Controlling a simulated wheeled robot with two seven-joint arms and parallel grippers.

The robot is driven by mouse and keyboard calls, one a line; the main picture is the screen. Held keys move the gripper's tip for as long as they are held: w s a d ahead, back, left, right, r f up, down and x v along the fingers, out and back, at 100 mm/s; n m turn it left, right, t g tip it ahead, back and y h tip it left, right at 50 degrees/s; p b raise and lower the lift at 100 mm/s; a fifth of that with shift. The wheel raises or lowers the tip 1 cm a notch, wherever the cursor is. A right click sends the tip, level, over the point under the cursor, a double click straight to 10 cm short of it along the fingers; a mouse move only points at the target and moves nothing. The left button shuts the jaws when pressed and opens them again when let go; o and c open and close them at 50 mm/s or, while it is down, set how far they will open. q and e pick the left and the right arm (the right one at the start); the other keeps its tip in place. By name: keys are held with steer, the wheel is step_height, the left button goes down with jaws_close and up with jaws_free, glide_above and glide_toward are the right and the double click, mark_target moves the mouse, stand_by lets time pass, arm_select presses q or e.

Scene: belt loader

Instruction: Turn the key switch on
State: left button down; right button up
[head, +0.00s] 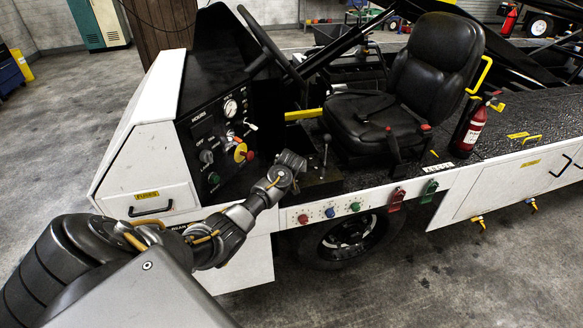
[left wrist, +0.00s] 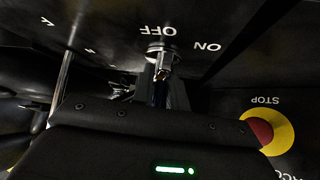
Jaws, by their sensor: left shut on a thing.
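The key switch (left wrist: 160,50) shows in the left wrist view as a round metal barrel on the black panel. White OFF and ON letters beside it appear upside down. My left gripper (left wrist: 160,88) is shut on the key (left wrist: 162,73), directly in front of the barrel. The fingers hide part of the key, and its exact angle is hard to read in the dark. In the head view my left gripper (head: 291,160) is at the right side of the control panel (head: 215,135), and the switch is hidden behind it. My right gripper is not in view.
A red stop button on a yellow disc (head: 240,152) is left of my gripper; it also shows in the wrist view (left wrist: 262,132). A lever (head: 325,150) stands close on the right. The steering wheel (head: 268,45) is above, the black seat (head: 375,120) further right.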

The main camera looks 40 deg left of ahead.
arm_select(q)
steer(key=shift+s+a+r+m+t+h+p, duration=0.15)
steer(key=shift+m+t+h+p, duration=0.3)
steer(key=shift+m+h+p, duration=0.55)
steer(key=shift+w+a+f+m+t+h+p, duration=0.15)
steer(key=shift+m+t+h+p, duration=0.4)
steer(key=shift+m, duration=0.85)
steer(key=shift+s+m+h, duration=0.1)
steer(key=shift+m+h, duration=0.6)
steer(key=shift+h, duration=0.05)
steer(key=shift+m+h, duration=0.6)
steer(key=shift+m, duration=0.2)
steer(key=shift+m+h+b, duration=0.3)
steer(key=shift+m, duration=0.2)
steer(key=c, duration=1.4)
jaws_free()
steer(key=shift+r, duration=0.1)
steer(key=p+v, duration=0.1)
steer(key=v, duration=0.9)
steer(key=shift+s+a+r, duration=0.15)
steer(key=shift+s+r, duration=0.05)
steer(key=shift+s, duration=0.1)
